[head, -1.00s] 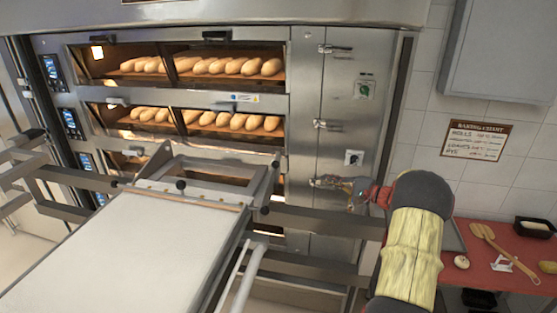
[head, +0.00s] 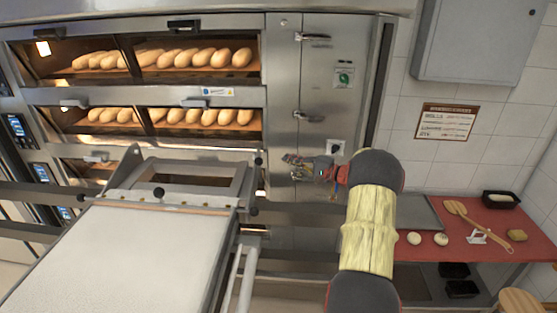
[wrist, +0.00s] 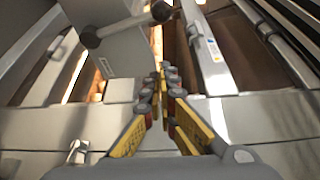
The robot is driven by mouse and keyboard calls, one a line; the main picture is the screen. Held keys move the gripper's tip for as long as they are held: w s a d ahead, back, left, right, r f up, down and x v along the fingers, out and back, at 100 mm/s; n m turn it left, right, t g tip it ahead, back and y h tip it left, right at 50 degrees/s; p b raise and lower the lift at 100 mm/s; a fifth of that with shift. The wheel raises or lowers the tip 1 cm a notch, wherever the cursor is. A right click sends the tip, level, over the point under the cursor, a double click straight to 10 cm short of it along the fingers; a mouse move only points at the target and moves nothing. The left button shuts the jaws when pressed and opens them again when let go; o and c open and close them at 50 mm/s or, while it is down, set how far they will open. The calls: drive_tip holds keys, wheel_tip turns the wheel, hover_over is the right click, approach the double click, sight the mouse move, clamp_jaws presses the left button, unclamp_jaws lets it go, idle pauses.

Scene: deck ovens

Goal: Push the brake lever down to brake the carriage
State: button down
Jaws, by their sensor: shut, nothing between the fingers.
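The carriage (head: 110,255) is a long loader with a pale, flat belt; its metal end frame faces the ovens. Dark round knobs show at this end: an upper one (head: 257,160) on a thin rod and a lower one (head: 253,210) beside the frame. I cannot tell for sure which part is the brake lever. In the wrist view, a short bar with dark ends (wrist: 125,24) lies ahead and left of the fingertips, apart from them. My gripper (head: 291,168) is shut and empty, right of the upper knob, in front of the oven's side panel.
Deck ovens with loaves (head: 200,57) stand behind the carriage. A steel side panel (head: 330,110) with latches stands behind my gripper. A red counter (head: 470,240) with dough balls and a wooden peel is at the right. A white rail (head: 240,275) runs along the carriage's near side.

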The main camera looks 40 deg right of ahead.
sight(260, 173)
drive_tip(key=w+a+p, duration=0.4)
drive_tip(key=w+a, duration=0.1)
drive_tip(key=w, duration=0.1)
drive_tip(key=shift+w+a, duration=0.3)
drive_tip(key=shift+s, duration=0.1)
drive_tip(key=shift+f+b, duration=0.1)
drive_tip(key=shift+b, duration=0.2)
drive_tip(key=shift+s+a+n+b, duration=0.15)
drive_tip(key=shift+a+n+b, duration=0.15)
drive_tip(key=shift+b, duration=0.45)
